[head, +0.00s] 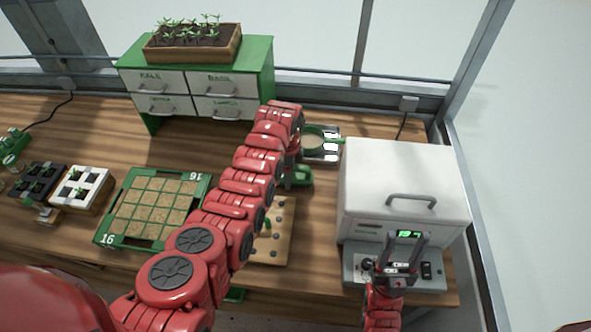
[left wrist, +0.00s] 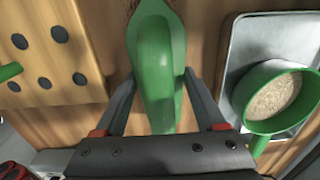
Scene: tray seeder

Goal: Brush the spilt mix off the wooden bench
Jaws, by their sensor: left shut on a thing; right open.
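A smooth green tool (left wrist: 157,65) lies between the fingers of my left gripper (left wrist: 160,85), which is shut on it low over the wooden bench (head: 95,118). The tool also shows in the head view (head: 299,176), partly behind my left arm. I see no bristles, so I cannot tell from its shape whether it is the brush. My left fingers are hidden in the head view. I cannot make out any spilt mix on the visible bench. My right gripper (head: 402,255) is open and empty in front of the white machine (head: 400,180).
A metal tray (head: 333,157) with a green-rimmed sieve of mix (head: 313,139) is right of the tool. A pegboard with dark holes (head: 283,215) is left of it. A green seed tray (head: 108,235), seedling pots (head: 78,185) and a drawer cabinet (head: 262,55) stand farther left.

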